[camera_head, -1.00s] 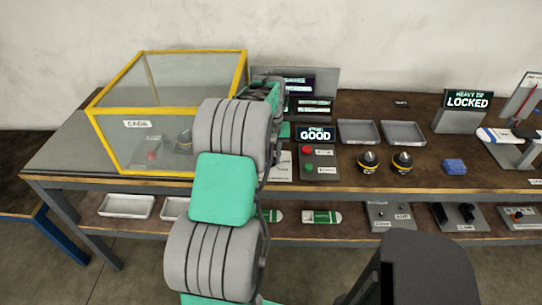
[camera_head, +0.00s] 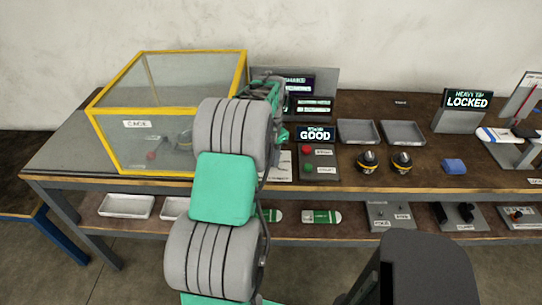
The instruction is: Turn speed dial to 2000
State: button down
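My arm reaches up and across the workbench, and its green and grey wrist (camera_head: 262,92) is beside the right side of the yellow-framed cage. My gripper's fingers are hidden behind the arm, so I cannot see whether they are open or shut. A panel with dark lit displays (camera_head: 308,92) stands at the back, just right of the wrist and partly covered by it. I cannot make out a speed dial; any dial near the wrist is hidden by the arm. The number set is not readable.
The clear cage (camera_head: 168,110) fills the bench's left. Right of the arm are a "GOOD" display (camera_head: 315,135) with red and green buttons, two grey trays (camera_head: 358,131), two black-yellow knob-like parts (camera_head: 367,162), a blue block (camera_head: 454,166) and a "LOCKED" display (camera_head: 467,100).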

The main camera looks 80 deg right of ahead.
jog(key=shift+f+m, duration=0.1)
jog(key=shift+m, duration=0.6)
jog(key=c, duration=1)
grip_release()
jog(key=shift+c, duration=0.2)
notch_tip(320, 180, up, 8)
jog(key=shift+b, duration=0.35)
